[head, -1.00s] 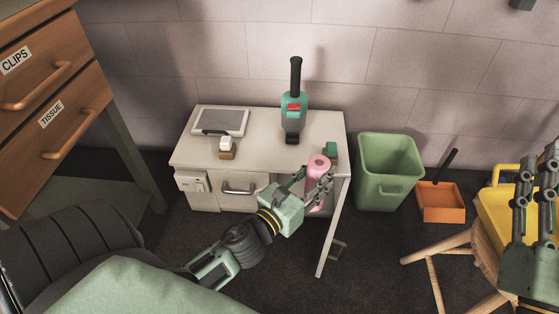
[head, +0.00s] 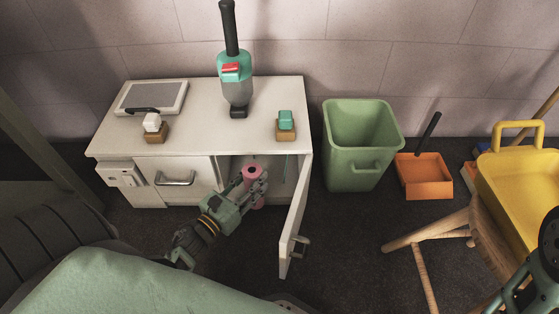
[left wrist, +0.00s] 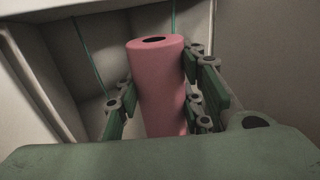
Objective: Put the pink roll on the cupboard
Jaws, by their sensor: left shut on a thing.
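The pink roll (head: 252,171) stands roughly upright in my left gripper (head: 254,187), at the open compartment of the white cupboard (head: 215,110), below its top. My left gripper is shut on it. In the left wrist view the pink roll (left wrist: 160,88) sits between the green finger pads, with a dark hole in its top end and the pale compartment interior behind. Its lower end is hidden. Only a part of my right gripper (head: 530,285) shows at the lower right edge, cut off, so its fingers cannot be judged.
The cupboard door (head: 296,215) stands open to the right of my left gripper. On the cupboard top are a tablet (head: 152,97), a green and grey device (head: 236,90) and two small blocks, with clear room between. A green bin (head: 360,140) and an orange dustpan (head: 424,176) stand to the right.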

